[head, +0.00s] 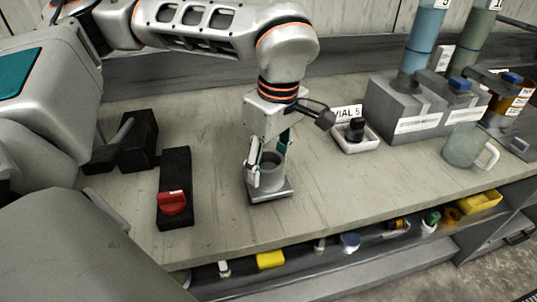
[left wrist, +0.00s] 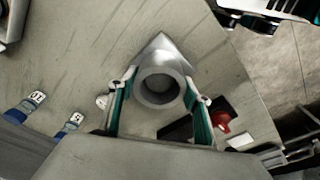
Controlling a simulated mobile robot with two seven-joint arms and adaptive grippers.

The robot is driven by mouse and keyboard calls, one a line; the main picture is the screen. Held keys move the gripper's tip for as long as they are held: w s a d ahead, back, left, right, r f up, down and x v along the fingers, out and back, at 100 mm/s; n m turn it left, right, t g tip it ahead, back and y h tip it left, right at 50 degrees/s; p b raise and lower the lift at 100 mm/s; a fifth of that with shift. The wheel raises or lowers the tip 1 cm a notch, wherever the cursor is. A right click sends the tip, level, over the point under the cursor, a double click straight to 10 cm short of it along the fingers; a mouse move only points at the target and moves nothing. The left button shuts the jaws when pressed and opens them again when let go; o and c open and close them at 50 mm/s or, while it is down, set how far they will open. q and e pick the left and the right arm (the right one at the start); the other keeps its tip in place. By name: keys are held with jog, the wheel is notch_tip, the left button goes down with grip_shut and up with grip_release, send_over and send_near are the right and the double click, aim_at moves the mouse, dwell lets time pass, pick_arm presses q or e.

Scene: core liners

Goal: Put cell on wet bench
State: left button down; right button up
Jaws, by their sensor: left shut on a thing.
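The cell (head: 270,190) is a grey round cup on a flat metal base. My left gripper (head: 267,168) is shut on its round wall, one finger on each side. In the left wrist view the cell (left wrist: 160,87) shows from above, its dark opening between the two teal-padded fingers of the left gripper (left wrist: 158,100). The base is at or just above the bench top (head: 325,205); I cannot tell if it touches. A teal and dark part at the top right of the left wrist view looks like my right gripper (left wrist: 268,14), cut off by the frame.
A black block with a red knob (head: 173,203) stands left of the cell. A small white tray (head: 357,138) by a VIAL 5 sign, grey blocks with tall tubes (head: 405,112) and a glass mug (head: 464,147) are to the right. A shelf with small items runs below the front edge.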

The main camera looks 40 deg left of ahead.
pick_arm(q)
jog(key=shift+f, duration=1.15)
pick_arm(e)
jog(key=shift+f, duration=0.2)
pick_arm(q)
jog(key=shift+f, duration=0.1)
pick_arm(e)
jog(key=shift+s, duration=0.15)
pick_arm(q)
jog(key=c, duration=1.2)
grip_release()
jog(key=shift+f, duration=0.1)
jog(key=shift+o, duration=1)
pick_arm(e)
jog(key=shift+s+f, duration=0.1)
jog(key=shift+s, duration=0.05)
pick_arm(q)
jog(key=shift+r, duration=0.45)
notch_tip(320, 180, up, 11)
jog(key=d+p, duration=0.1)
jog(key=shift+s+d+r, duration=0.15)
jog(key=shift+d, duration=0.1)
pick_arm(e)
jog(key=shift+s+a+r, duration=0.2)
jog(key=shift+a+r, duration=0.05)
jog(key=shift+r, duration=0.25)
